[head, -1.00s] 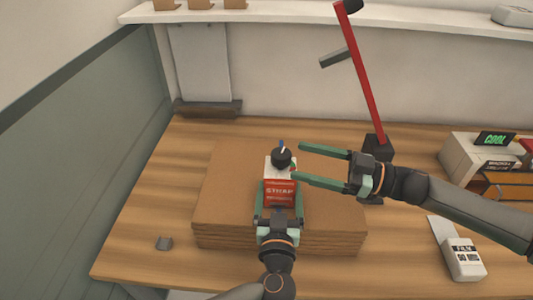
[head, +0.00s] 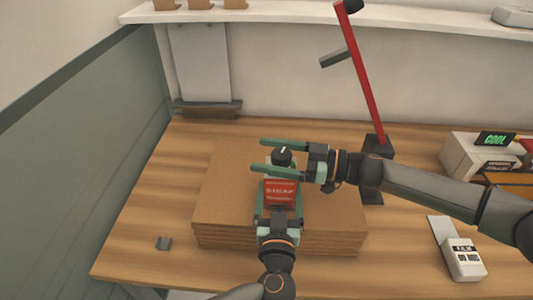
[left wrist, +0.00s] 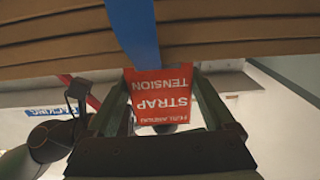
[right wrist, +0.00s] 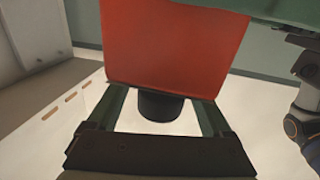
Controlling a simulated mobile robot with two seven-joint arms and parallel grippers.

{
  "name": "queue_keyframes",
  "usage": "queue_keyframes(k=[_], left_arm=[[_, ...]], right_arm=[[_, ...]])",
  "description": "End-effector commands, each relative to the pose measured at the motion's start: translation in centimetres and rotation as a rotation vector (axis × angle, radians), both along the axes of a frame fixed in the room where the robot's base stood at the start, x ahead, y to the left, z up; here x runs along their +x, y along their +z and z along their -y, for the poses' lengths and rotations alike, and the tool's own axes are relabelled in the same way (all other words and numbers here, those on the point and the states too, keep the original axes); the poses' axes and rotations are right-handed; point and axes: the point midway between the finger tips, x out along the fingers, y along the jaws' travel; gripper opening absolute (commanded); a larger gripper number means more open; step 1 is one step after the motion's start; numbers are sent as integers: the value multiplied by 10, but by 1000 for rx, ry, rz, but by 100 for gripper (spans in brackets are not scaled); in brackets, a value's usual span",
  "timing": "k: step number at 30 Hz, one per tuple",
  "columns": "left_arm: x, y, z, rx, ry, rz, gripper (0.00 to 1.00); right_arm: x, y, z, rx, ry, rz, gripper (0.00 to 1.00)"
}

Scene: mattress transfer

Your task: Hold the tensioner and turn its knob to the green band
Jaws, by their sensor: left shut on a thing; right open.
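The strap tensioner (head: 279,191) stands on the cardboard stack, with a red label reading STRAP and a dark knob (head: 281,159) with a white pointer mark. My left gripper (head: 279,208) is shut on its body from the near side; the red label also shows between its fingers in the left wrist view (left wrist: 160,97). My right gripper (head: 262,155) is open, its fingers on the far and near sides of the knob. In the right wrist view the knob (right wrist: 160,105) sits between the fingers with visible gaps. The green band is hidden.
The flat cardboard stack (head: 225,205) lies on the wooden table (head: 135,235). A blue strap (left wrist: 135,30) crosses it. A red lever (head: 366,85) stands behind my right arm.

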Motion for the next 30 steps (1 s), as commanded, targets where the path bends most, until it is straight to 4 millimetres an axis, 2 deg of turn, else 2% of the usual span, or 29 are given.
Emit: queue_keyframes(k=[11,30], left_arm=[[1,4,0,-2,-1,8,0],[0,4,1,-2,-1,8,0]], right_arm=[[1,0,-6,0,0,0,84],[1,0,-5,0,-2,0,12]])
